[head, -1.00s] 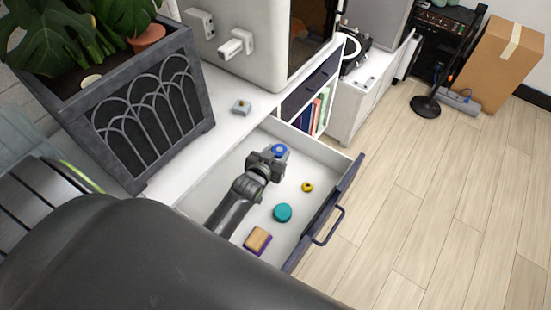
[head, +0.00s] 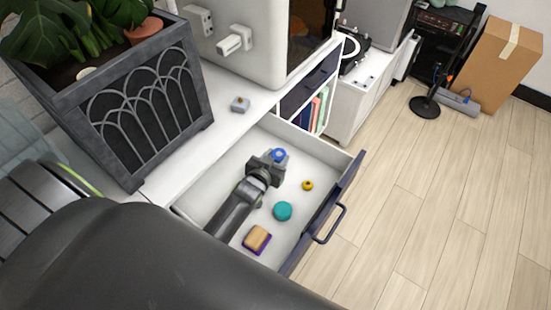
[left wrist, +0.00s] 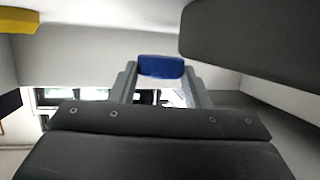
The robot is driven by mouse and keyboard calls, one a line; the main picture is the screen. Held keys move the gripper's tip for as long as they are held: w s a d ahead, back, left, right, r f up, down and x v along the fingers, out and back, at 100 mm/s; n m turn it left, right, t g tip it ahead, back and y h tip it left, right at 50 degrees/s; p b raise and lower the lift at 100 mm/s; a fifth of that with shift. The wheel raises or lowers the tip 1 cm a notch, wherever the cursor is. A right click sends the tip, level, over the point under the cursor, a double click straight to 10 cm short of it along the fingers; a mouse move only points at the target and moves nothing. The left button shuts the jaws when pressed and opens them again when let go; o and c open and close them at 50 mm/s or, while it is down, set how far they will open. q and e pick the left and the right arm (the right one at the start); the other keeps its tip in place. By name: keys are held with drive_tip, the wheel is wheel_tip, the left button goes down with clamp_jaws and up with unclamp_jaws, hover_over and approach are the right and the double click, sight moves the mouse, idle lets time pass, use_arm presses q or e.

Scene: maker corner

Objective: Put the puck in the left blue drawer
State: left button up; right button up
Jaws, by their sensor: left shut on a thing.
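The puck (head: 279,155) is small, round and blue. My left gripper (head: 272,160) is shut on it, and the puck also shows between the fingertips in the left wrist view (left wrist: 161,66). The left drawer is pulled out, with a dark blue front (head: 345,192), a dark handle and a white inside. The gripper and puck are over the open drawer, near its back side in the head view; their exact height above its floor is hard to tell. My right gripper is not in view.
In the drawer lie a teal disc (head: 283,211), a small yellow ring (head: 307,185) and a wood-and-purple block (head: 257,239). A planter (head: 150,100) stands on the white top beside a small grey thing (head: 240,104). The wooden floor (head: 430,210) at right is clear.

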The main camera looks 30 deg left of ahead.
use_arm(q)
drive_tip(key=o, duration=1.1)
drive_tip(key=shift+s+f, duration=0.3)
drive_tip(key=shift+f, duration=0.35)
drive_tip(key=shift+c, duration=0.2)
drive_tip(key=shift+w+r+p, duration=0.15)
drive_tip(key=shift+r+p, duration=0.3)
drive_tip(key=shift+p, duration=0.15)
drive_tip(key=p+v, duration=0.1)
drive_tip(key=v, duration=0.2)
drive_tip(key=p+v, duration=0.2)
drive_tip(key=v, duration=0.1)
drive_tip(key=shift+a+r, duration=0.1)
drive_tip(key=shift+r, duration=0.4)
drive_tip(key=v, duration=0.4)
drive_tip(key=shift+f+b, duration=0.25)
drive_tip(key=shift+b, duration=0.1)
drive_tip(key=shift+v, duration=0.8)
drive_tip(key=shift+w+r, duration=0.1)
drive_tip(key=shift+r, duration=0.05)
